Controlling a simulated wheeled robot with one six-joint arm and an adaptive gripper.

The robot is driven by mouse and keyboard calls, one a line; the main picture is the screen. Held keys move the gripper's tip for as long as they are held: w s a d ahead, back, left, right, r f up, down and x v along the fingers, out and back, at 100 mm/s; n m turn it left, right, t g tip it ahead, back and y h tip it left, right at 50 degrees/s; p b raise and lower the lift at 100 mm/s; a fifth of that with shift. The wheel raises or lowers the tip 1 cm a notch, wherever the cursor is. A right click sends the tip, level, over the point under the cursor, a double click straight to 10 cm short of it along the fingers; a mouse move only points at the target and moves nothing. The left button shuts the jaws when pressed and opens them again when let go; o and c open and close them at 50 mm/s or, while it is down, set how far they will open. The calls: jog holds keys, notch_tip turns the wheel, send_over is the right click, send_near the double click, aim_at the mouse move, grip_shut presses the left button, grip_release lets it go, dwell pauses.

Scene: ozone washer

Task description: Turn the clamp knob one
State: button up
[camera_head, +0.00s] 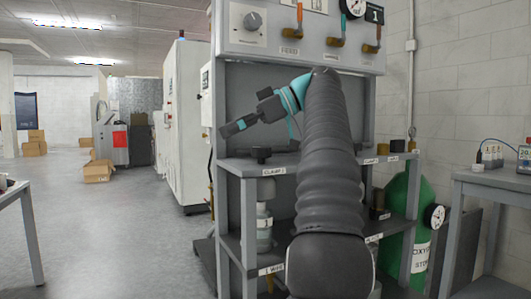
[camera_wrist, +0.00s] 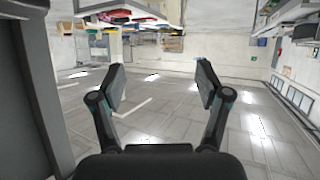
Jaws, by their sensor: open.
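The black clamp knob (camera_head: 262,154) stands on the shelf of the grey rack, above a label that reads like "CLAMP 1". My gripper (camera_head: 230,129) is up and to the left of this knob in the head view, apart from it, and points to the left. In the wrist view my gripper (camera_wrist: 161,84) has its two fingers spread with nothing between them. The knob is not seen in the wrist view. My arm hides the middle of the shelf in the head view.
The upper panel (camera_head: 305,43) carries a dial, gauges and several coloured valve levers. A bottle (camera_head: 264,222) stands on the lower shelf below the knob. A green cylinder (camera_head: 398,202) stands at the right. Open floor (camera_head: 120,235) lies to the left.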

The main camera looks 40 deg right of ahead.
jog(key=w+a+f+g+h+b, duration=0.1)
jog(key=w+a+f+g, duration=0.2)
jog(key=a, duration=0.8)
jog(key=m+g+h+b, duration=0.1)
jog(key=m+h+b, duration=0.3)
jog(key=m+h, duration=1.95)
send_near(260, 147)
jog(key=w+d, duration=0.1)
jog(key=d, duration=0.2)
jog(key=w+d+f+m+y, duration=0.1)
jog(key=d, duration=0.2)
jog(key=w+d+f+y, duration=0.1)
jog(key=d, duration=0.3)
jog(key=shift+f, duration=0.25)
